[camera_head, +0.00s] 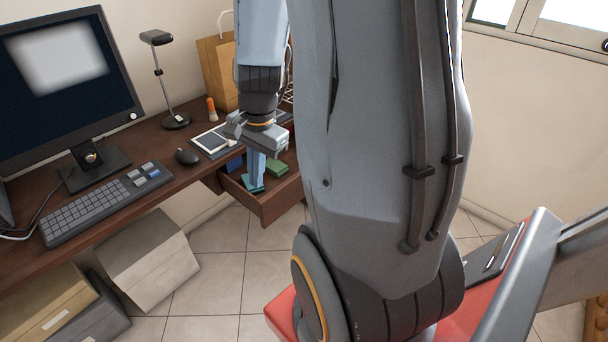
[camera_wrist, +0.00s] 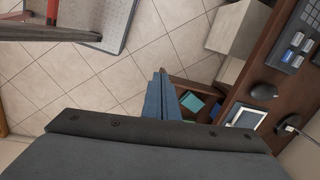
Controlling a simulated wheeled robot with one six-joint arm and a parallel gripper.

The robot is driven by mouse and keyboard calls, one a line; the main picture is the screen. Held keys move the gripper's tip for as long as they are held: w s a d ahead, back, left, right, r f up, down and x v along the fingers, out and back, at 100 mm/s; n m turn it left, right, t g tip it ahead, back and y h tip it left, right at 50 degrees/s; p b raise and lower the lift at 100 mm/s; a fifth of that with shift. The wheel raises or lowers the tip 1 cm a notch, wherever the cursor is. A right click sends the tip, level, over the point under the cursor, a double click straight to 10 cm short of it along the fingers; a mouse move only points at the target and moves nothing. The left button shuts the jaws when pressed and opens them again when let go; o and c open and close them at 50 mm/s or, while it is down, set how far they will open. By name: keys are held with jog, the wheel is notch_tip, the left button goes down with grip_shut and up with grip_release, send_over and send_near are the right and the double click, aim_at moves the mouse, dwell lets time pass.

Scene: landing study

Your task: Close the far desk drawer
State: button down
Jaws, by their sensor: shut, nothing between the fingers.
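The far desk drawer (camera_head: 265,208) stands open, pulled out from under the dark wooden desk. It holds a green item (camera_head: 277,167), a teal item and a blue item (camera_head: 234,163). My gripper (camera_head: 257,183) is shut and empty, pointing down, and in the head view its fingers overlap the drawer's opening. In the wrist view my gripper (camera_wrist: 160,82) is beside the drawer (camera_wrist: 177,88), near its front edge. I cannot tell whether the fingers touch the drawer. My arm hides the drawer's right end in the head view.
The desk (camera_head: 170,140) carries a monitor (camera_head: 65,85), a keyboard (camera_head: 75,212), a mouse (camera_head: 187,156), a lamp (camera_head: 158,75), a tablet (camera_head: 211,141) and a paper bag (camera_head: 217,75). Boxes (camera_head: 150,262) stand on the floor below. Tiled floor (camera_head: 215,265) before the drawer is clear.

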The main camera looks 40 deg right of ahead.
jog(key=s+d+f+m+t+b, duration=0.1)
jog(key=d+f+m, duration=0.2)
jog(key=d+m, duration=0.75)
jog(key=s+d+f+m, duration=0.1)
jog(key=d+f+m, duration=0.2)
jog(key=d+m, duration=0.7)
jog(key=w+f+b, duration=0.1)
jog(key=w+f, duration=0.5)
jog(key=f, duration=0.3)
jog(key=shift+w+f+n+h, duration=0.3)
jog(key=shift+w+f+n, duration=0.05)
jog(key=shift+w, duration=0.05)
jog(key=shift+w, duration=0.15)
